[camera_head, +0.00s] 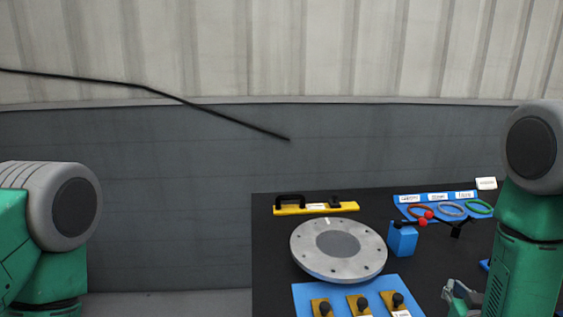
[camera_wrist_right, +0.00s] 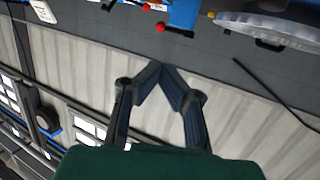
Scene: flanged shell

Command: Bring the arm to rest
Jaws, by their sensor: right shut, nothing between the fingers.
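My right gripper (camera_head: 461,296) is at the lower right of the head view, beside the right part of the black table (camera_head: 275,250). In the right wrist view the right gripper (camera_wrist_right: 163,72) shows its two fingers meeting at the tips, shut with nothing between them. My right arm stands at the right edge of the head view and hides part of the table. My left arm's green and grey links show at the left edge, but the left gripper is not in view. The grey flanged disc (camera_head: 338,248) lies on the table.
A yellow bar with black handles (camera_head: 315,208) lies behind the disc. A blue plate with black-knobbed pieces (camera_head: 340,291) is in front. A blue block (camera_head: 402,239) and a blue board with coloured rings (camera_head: 440,207) are on the right. A black cable (camera_head: 215,112) crosses the wall.

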